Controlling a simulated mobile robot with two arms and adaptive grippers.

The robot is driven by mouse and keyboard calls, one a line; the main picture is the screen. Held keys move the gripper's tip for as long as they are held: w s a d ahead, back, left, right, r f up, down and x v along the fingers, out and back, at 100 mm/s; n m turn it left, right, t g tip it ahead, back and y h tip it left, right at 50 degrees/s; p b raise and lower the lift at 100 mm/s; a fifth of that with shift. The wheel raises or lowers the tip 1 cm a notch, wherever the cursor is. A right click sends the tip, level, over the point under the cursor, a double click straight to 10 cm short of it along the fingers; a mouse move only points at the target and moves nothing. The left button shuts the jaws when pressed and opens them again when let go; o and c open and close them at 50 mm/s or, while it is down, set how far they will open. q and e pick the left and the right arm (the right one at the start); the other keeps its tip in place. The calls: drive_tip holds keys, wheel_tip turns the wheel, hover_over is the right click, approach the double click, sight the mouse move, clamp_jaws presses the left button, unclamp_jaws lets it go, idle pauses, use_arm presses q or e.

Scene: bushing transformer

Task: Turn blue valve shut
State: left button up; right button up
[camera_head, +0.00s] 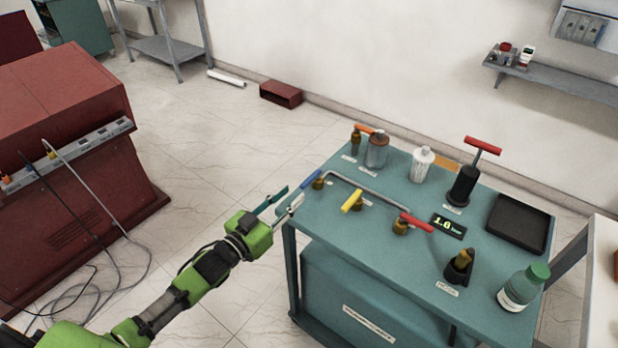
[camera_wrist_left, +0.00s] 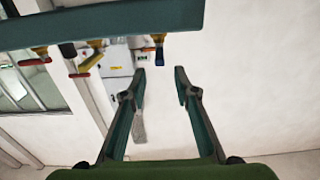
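The blue valve handle (camera_head: 311,179) sits on a brass valve body (camera_head: 319,184) at the left edge of the teal table (camera_head: 370,233). Its long lever runs slantwise and sticks out past the edge. My left gripper (camera_head: 294,194) is just left of and below the handle, off the table edge, with its fingers apart and nothing between them. In the left wrist view, which shows the table upside down, the open fingers (camera_wrist_left: 161,75) point towards the blue handle (camera_wrist_left: 158,40). The handle is beyond the tips, and I see no contact. My right gripper is out of view.
A yellow-handled valve (camera_head: 352,201) and a red-handled valve (camera_head: 416,223) stand nearby, with a grey pipe (camera_head: 368,189) behind. A display (camera_head: 448,226) reads 1.0. Bottles, a red-handled pump (camera_head: 465,185) and a black tray (camera_head: 518,224) occupy the rest.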

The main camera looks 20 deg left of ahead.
sight(308, 179)
use_arm(q)
drive_tip(key=x, duration=0.8)
drive_tip(key=shift+w+d+p, duration=0.15)
drive_tip(key=shift+w+p, duration=0.1)
drive_tip(key=shift+p, duration=0.15)
clamp_jaws()
